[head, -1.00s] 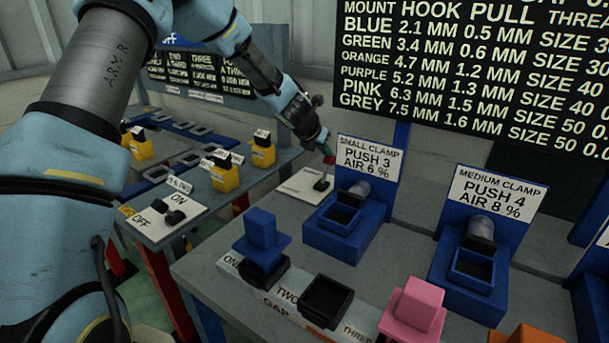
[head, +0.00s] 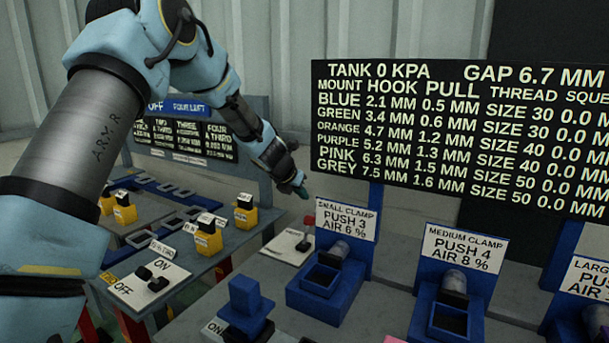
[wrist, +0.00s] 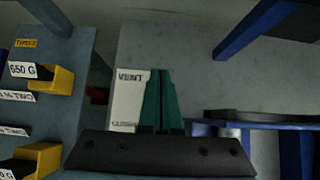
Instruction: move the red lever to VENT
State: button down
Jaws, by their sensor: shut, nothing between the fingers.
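The red lever (head: 308,219) has a red knob on a thin stalk. It stands nearly upright, leaning slightly right in the head view, on a white plate (head: 281,249) on the grey bench. In the wrist view the plate (wrist: 125,97) reads VENT at its upper end and what looks like CLOSED at its lower end. My gripper (head: 304,193) is shut and empty, a little above the knob and apart from it in the head view. Its green fingers (wrist: 161,100) cover the plate's right side in the wrist view and hide the lever there. I cannot tell which label the lever is at.
The small clamp (head: 325,275) stands right of the plate, with the medium clamp (head: 450,310) beyond. A black board (head: 440,140) reads TANK 0 KPA. A side bench with yellow blocks (head: 208,240) lies left. A blue block (head: 246,300) stands in front.

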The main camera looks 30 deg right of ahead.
jog(key=shift+w+d+r+p, duration=0.1)
jog(key=shift+d+r+p, duration=0.1)
jog(key=shift+r, duration=0.6)
jog(key=shift+w+d+r+p, duration=0.15)
jog(key=shift+d+r+p, duration=0.1)
jog(key=shift+r, duration=0.6)
jog(key=shift+w+d+r+p, duration=0.1)
jog(key=shift+d+r+p, duration=0.1)
jog(key=shift+r, duration=0.6)
jog(key=s+a+f+m+y, duration=0.15)
jog(key=a+m, duration=0.45)
jog(key=a, duration=0.9)
jog(key=s+a+m+y, duration=0.1)
jog(key=a+m+y, duration=0.2)
jog(key=a+m, duration=0.8)
jog(key=s+a+m+g+y, duration=0.1)
jog(key=s+a+m, duration=0.1)
jog(key=s+a, duration=0.3)
jog(key=s+a+f+m+y, duration=0.1)
jog(key=s+a+m, duration=0.2)
jog(key=a, duration=0.9)
jog(key=s+a+f+m+g+y+b, duration=0.1)
jog(key=s+a+m, duration=0.2)
jog(key=s+a, duration=0.5)
jog(key=shift+a+f+g, duration=0.15)
jog(key=shift+a+g, duration=0.1)
jog(key=shift+g, duration=0.05)
